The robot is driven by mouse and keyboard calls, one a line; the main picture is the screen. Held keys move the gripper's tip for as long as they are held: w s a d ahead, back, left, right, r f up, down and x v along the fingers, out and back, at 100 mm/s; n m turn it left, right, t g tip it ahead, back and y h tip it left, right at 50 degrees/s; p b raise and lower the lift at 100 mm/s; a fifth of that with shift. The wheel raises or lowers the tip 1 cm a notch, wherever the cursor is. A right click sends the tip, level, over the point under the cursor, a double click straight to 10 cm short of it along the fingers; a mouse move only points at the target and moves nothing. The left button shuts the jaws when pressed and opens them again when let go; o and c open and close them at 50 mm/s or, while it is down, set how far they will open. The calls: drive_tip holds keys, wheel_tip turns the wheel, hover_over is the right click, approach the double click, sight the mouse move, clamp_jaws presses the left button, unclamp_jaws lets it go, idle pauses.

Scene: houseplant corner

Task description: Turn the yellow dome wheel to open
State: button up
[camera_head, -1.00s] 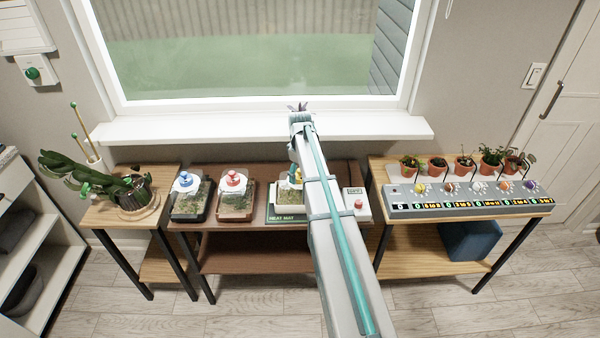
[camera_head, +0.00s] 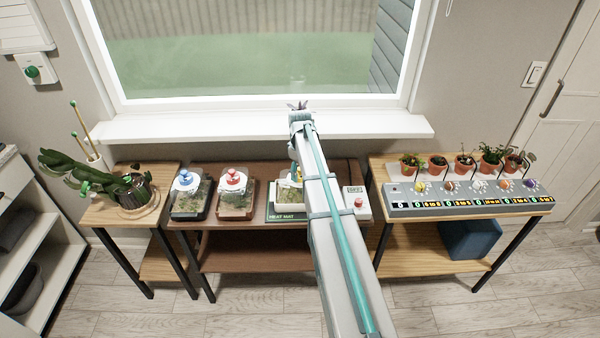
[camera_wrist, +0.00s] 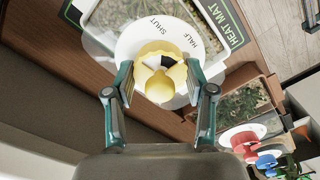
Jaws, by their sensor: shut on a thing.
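The yellow dome wheel (camera_wrist: 160,84) is at the centre of a white round dial plate (camera_wrist: 128,46) in the wrist view. The plate carries the words SHUT and HALF; other lettering is hidden. A black and white mark shows on the wheel; the exact setting it points to is unclear. My gripper (camera_wrist: 159,72) is shut on the wheel, one finger on each side. In the head view my arm hides most of the wheel, above a terrarium (camera_head: 285,201) on the heat mat (camera_head: 285,217).
A blue-knobbed terrarium (camera_head: 189,202) and a red-knobbed terrarium (camera_head: 236,204) stand left of the heat mat. A red button (camera_head: 358,203) is on its right. A grey control panel (camera_head: 470,201) with potted plants behind is on the right table. A cactus (camera_head: 136,194) stands far left.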

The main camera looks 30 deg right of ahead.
drive_tip(key=m+b, duration=0.1)
drive_tip(key=m, duration=0.8)
drive_tip(key=shift+m+b, duration=0.3)
idle(0.3)
drive_tip(key=o, duration=1.2)
drive_tip(key=shift+c, duration=0.2)
drive_tip(key=shift+r, duration=0.1)
wheel_tip(320, 180, up, 12)
